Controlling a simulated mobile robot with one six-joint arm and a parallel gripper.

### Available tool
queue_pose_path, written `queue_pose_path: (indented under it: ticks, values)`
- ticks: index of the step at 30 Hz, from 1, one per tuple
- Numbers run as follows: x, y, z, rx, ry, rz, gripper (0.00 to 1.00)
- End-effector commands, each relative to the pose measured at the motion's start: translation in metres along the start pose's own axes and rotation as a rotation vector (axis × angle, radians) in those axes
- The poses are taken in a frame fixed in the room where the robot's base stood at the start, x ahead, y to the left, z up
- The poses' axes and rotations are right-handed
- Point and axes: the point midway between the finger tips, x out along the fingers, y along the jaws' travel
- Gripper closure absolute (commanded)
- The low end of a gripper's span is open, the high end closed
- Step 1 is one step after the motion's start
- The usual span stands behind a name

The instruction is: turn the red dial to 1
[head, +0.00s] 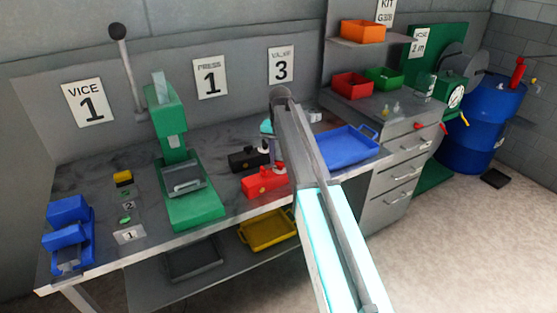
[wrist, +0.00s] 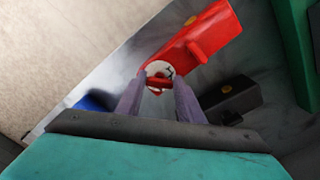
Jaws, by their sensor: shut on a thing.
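The red dial (wrist: 160,82) is a small red knob on a white round face with dark marks, at the near end of a red crimper (wrist: 208,35) in the wrist view. The marks are too small to read with certainty, so I cannot tell the dial's setting. My gripper (wrist: 159,88) has its two grey fingers on either side of the knob and is shut on it. In the head view the red crimper (head: 262,184) sits at the bench's front edge, with my gripper (head: 266,143) above it. The dial is not clear there.
A black crimper (head: 246,158) lies just behind the red one. A green press (head: 190,208) stands to the left and a blue tray (head: 345,148) to the right. A yellow tray (head: 268,230) is on the shelf below. Open floor lies in front.

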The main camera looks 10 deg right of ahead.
Motion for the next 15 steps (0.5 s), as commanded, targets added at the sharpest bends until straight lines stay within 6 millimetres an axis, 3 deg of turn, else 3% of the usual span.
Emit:
queue_pose_path:
  ticks: [15]
  values:
    - [0.0000,0.0019,-0.0013,-0.061,0.001,0.001,0.88]
